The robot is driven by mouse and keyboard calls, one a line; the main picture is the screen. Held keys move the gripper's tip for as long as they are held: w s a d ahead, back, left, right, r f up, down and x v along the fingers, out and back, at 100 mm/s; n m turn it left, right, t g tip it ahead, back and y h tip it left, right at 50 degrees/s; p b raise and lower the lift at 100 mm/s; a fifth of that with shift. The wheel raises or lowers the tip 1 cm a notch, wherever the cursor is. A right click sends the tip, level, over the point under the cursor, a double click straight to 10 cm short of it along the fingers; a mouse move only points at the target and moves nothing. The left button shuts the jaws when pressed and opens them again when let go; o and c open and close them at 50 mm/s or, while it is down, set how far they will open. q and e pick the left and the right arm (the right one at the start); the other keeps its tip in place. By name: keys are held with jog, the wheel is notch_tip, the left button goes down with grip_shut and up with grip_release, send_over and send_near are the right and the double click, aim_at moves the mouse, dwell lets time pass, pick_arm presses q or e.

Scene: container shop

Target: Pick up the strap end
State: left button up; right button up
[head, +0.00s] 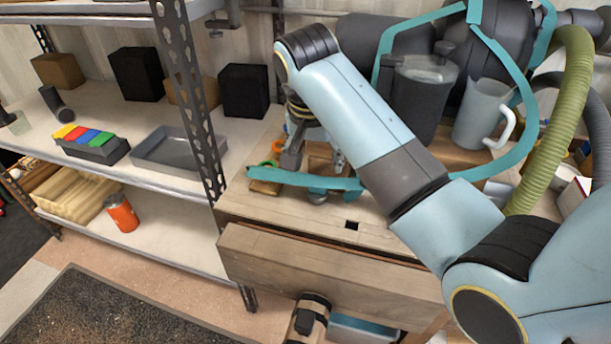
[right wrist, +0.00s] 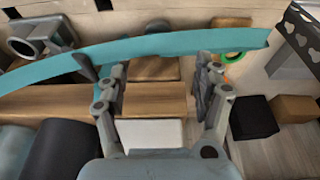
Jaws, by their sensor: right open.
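The teal strap (head: 310,181) loops around the dark tank at the back and comes down to the workbench. Its loose end (head: 258,173) lies toward the bench's left side. In the right wrist view the strap (right wrist: 180,44) crosses beyond the fingertips, with its end (right wrist: 258,39) to the right. My right gripper (head: 316,160) points down over the bench, close to the strap. In the right wrist view the gripper (right wrist: 162,82) is open with nothing between the fingers. I cannot tell whether a finger touches the strap. My left gripper is not in view.
The workbench (head: 285,200) carries a dark canister (head: 418,100) and a grey jug (head: 480,115) at right. A perforated shelf post (head: 195,110) stands left of the gripper. Shelves hold black boxes (head: 245,90), a grey tray (head: 165,150) and an orange can (head: 121,213).

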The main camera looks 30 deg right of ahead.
aim_at(318, 181)
jog(key=x, duration=0.3)
jog(key=shift+s+d+f, duration=0.2)
jog(key=shift+s+f, duration=0.1)
jog(key=shift+f, duration=0.1)
jog(key=shift+w+f, duration=0.15)
jog(key=shift+f, duration=0.2)
jog(key=shift+w+d+f, duration=0.1)
jog(key=shift+w+f, duration=0.1)
jog(key=shift+f, duration=0.1)
jog(key=b+x, duration=0.1)
jog(key=x, duration=0.4)
jog(key=shift+r, duration=0.1)
jog(key=c, duration=1.3)
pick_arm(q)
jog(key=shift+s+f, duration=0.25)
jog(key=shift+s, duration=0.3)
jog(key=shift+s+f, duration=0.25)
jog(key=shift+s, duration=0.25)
pick_arm(e)
jog(key=shift+r, duration=0.15)
